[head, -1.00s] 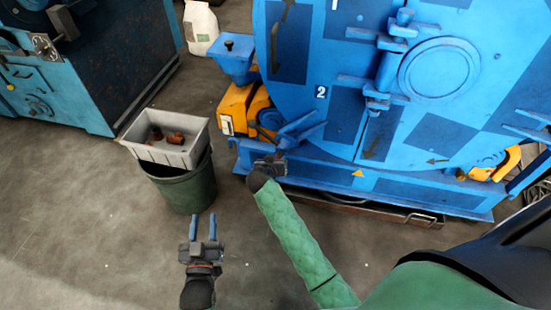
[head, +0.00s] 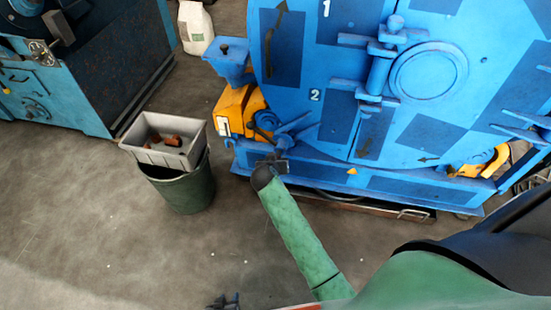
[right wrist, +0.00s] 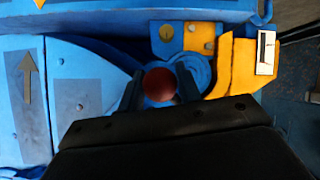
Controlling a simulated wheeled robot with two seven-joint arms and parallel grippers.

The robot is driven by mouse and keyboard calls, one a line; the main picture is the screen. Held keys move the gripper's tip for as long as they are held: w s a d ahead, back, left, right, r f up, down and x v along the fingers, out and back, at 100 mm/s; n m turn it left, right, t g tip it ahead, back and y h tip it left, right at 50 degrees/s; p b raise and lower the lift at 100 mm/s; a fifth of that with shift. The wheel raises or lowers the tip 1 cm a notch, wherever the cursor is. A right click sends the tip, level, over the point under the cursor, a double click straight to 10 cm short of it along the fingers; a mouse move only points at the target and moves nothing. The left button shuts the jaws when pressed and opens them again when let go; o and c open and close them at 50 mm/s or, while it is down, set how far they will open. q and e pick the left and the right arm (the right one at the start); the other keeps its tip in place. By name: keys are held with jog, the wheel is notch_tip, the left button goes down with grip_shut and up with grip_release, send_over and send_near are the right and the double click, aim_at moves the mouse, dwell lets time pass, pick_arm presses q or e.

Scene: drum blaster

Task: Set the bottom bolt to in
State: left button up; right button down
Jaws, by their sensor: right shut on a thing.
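The blue blaster drum door (head: 415,130) fills the upper right of the head view. My right gripper (head: 284,152) is at its lower left edge, beside a blue bracket or lever (head: 292,128). In the right wrist view, my right gripper (right wrist: 160,88) is shut on a round red knob (right wrist: 159,84). The knob hides what is behind it, and I cannot tell whether it belongs to the bottom bolt. My left gripper (head: 224,300) shows only in part at the bottom edge of the head view, and its jaws are unclear.
A green bin (head: 186,192) with a grey tray (head: 150,152) on top stands left of my right gripper. A yellow housing (head: 238,108) and blue funnel (head: 228,56) are beside the drum. A white bag (head: 195,25) stands behind. The floor (head: 130,250) in front is clear.

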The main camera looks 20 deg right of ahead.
jog(key=shift+s+d+r+p, duration=0.15)
jog(key=shift+d+r+p, duration=0.25)
jog(key=shift+r+p, duration=0.1)
jog(key=shift+d, duration=0.1)
dwell(0.7)
jog(key=c, duration=1)
grip_release()
jog(key=shift+s+d+r, duration=0.1)
jog(key=shift+s+a, duration=0.15)
jog(key=shift+a, duration=0.1)
jog(key=v, duration=0.7)
jog(key=shift+r+p, duration=0.15)
jog(key=shift+p, duration=0.25)
jog(key=shift+s, duration=0.15)
